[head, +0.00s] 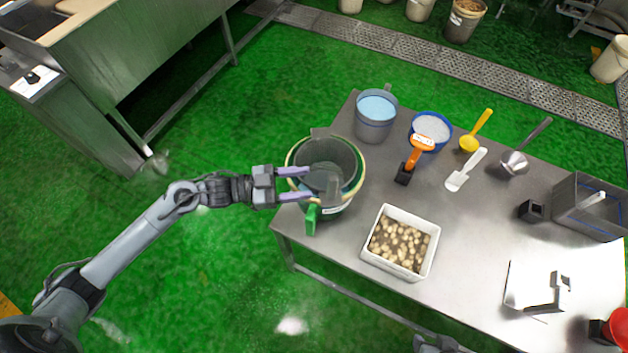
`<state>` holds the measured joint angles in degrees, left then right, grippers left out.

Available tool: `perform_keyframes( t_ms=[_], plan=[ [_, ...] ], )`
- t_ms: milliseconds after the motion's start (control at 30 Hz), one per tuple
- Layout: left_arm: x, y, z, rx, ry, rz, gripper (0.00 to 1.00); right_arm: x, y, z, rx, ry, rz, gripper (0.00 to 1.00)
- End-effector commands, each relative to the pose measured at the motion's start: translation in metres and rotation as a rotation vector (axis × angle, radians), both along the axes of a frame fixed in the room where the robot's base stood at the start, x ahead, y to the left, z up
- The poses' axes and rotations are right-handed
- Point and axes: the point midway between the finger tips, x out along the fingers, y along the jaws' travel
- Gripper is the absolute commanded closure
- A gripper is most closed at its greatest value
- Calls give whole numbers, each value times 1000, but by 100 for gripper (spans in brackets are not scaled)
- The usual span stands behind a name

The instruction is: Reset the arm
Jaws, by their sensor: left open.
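My left arm comes in from the left, and its gripper (294,184) has two purple-tipped fingers held apart. It is at the left side of a green bucket (352,190) with a dark inside at the table's left end. Whether the fingers touch the bucket I cannot tell. A green handle or scoop (311,220) shows at the bucket's front. Of my right arm only a small grey part shows at the bottom edge; its gripper is not visible.
The steel table (470,240) bears a white tray (366,258) of pale pieces, a blue-filled pail (374,130), a blue-rimmed bowl, scoops, an orange-handled tool (413,152) and a metal box (590,215). Green floor lies open left of the table. A steel trough stands at upper left.

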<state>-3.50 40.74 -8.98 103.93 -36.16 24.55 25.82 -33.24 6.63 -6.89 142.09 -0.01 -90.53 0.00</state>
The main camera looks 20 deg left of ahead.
Motion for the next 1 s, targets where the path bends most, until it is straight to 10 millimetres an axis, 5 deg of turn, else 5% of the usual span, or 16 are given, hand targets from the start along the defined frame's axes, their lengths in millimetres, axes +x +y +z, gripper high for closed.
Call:
perform_keyframes(
  t_ms=[467,633,767,1000],
  plan=[
    [-5,7,0,1,1,-1,45,0,0,-1,0,0,0,57],
    [-15,3,-14,-13,34,1,45,0,-1,-1,-5,0,3,57],
    [-39,-18,-35,-82,94,3,45,0,-2,-1,-8,0,5,57],
    [-73,-74,-37,-163,184,192,45,0,-2,-1,-8,0,5,57]
  ],
)
